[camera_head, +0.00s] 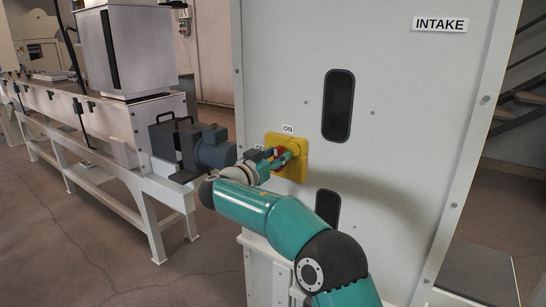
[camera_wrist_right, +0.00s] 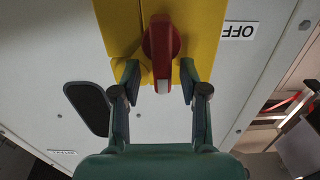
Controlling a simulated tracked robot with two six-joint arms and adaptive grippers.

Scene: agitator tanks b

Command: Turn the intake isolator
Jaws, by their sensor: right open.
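The intake isolator is a yellow plate (camera_head: 299,142) with a red handle (camera_head: 281,152) on a pale grey cabinet. An ON label (camera_head: 288,128) sits above the plate; a label at its left is partly hidden by my right gripper (camera_head: 283,158). In the right wrist view the red handle (camera_wrist_right: 161,40) shows its white-marked end between the spread fingertips of my right gripper (camera_wrist_right: 161,80), with gaps on both sides. That end points toward my palm, not toward the OFF label (camera_wrist_right: 238,30) at the right. My left gripper is not in view.
The cabinet carries an INTAKE sign (camera_head: 440,25) and dark oval slots (camera_head: 338,105). A bench (camera_head: 122,125) with a motor unit (camera_head: 195,147) stands close to the left of my right wrist. Bare floor (camera_head: 70,235) lies in front of the bench.

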